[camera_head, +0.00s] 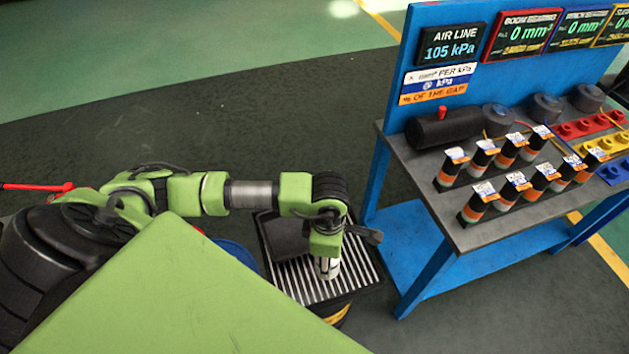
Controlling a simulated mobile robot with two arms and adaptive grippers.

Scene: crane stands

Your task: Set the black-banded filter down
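My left arm reaches in from the left, and its wrist is over a striped dark grate (352,288). A short pale cylinder (328,268) shows directly below the wrist; I cannot tell if it is part of the arm or a filter. I cannot make out the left gripper's fingers. Several filters stand in two rows on the workbench, such as a front one (476,207), with white-and-blue labels and dark, orange and pale bands. I cannot tell which is the black-banded filter. My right gripper is not in view.
A blue-framed workbench (520,231) stands at right. On it are a black cylinder (444,129) with a red knob, several round grey parts, and red, yellow and blue holed blocks at the right. A dark block (288,240) is at the grate's left. Floor between grate and bench is narrow.

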